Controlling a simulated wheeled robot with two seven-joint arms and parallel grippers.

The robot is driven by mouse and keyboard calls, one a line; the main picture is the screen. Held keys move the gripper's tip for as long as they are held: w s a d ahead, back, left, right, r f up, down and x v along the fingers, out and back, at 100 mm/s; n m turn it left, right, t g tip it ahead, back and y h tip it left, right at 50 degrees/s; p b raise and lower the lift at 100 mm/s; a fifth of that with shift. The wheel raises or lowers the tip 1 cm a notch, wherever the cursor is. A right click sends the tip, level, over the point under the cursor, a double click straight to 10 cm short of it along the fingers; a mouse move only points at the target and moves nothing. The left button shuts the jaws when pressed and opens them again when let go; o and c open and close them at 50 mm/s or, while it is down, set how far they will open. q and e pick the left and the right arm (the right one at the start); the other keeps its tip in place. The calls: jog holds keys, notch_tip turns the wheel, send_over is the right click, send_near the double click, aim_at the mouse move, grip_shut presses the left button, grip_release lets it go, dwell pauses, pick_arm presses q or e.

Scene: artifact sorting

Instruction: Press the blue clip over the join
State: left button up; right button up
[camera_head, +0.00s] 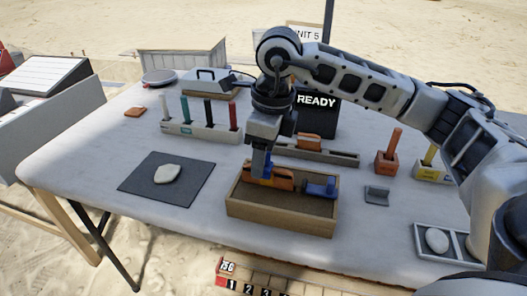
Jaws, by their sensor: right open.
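A shallow wooden tray (281,221) stands on the near middle of the table. An orange piece (284,181) lies in its left part, and a blue piece (321,188) lies in its right part. A small bit of blue also shows on the orange piece, just by the fingertips; I cannot tell which blue part is the clip. My right gripper (262,166) points down at the tray's left side, at the orange piece, with its jaws open. The arm and fingers partly hide the join. My left gripper is not in view.
A dark mat with a pale stone (167,173) lies left of the tray. A rack of coloured tools (200,130) and a sign reading READY (317,101) stand behind. A grey bracket (376,195), an orange block (387,162) and a divided tray (419,240) stand right.

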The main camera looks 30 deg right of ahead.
jog(key=shift+r, duration=0.65)
pick_arm(q)
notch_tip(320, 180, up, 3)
jog(key=p, duration=0.3)
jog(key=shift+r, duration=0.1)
pick_arm(e)
notch_tip(320, 180, up, 14)
jog(key=s+d, duration=0.1)
jog(key=shift+s+d+r, duration=0.15)
jog(key=shift+s+r, duration=0.1)
